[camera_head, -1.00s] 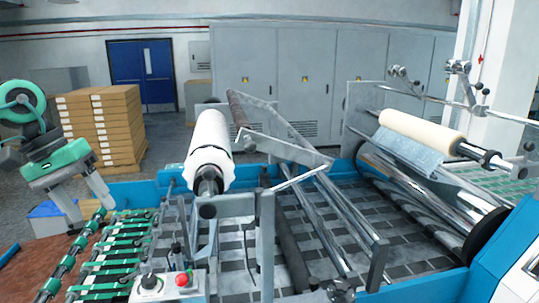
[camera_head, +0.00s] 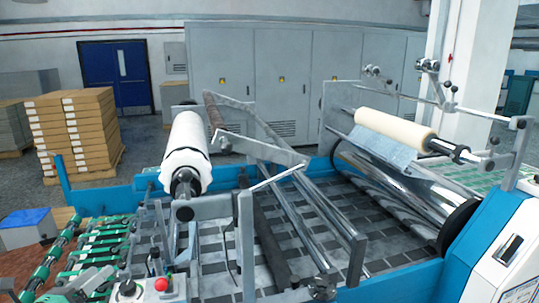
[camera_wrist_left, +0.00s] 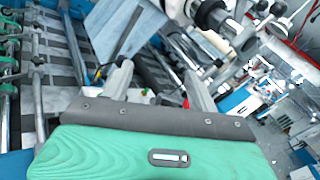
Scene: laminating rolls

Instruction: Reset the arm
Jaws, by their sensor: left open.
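My left gripper (camera_head: 88,287) shows only in part at the bottom left edge of the head view, low over the green-rollered conveyor. In the left wrist view its two grey fingers (camera_wrist_left: 160,88) stand apart with nothing clearly between them, beyond the green gripper body. The white roll (camera_head: 187,153) sits on its shaft at the middle left of the machine, apart from the gripper. The cream roll (camera_head: 396,129) sits on its shaft at the right. My right gripper is in neither view.
The conveyor with green rollers (camera_head: 95,252) lies at the lower left, by a control box with a red button (camera_head: 160,284). Metal bars cross the machine. Stacked cartons (camera_head: 75,128) stand behind at the left, with open floor around them.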

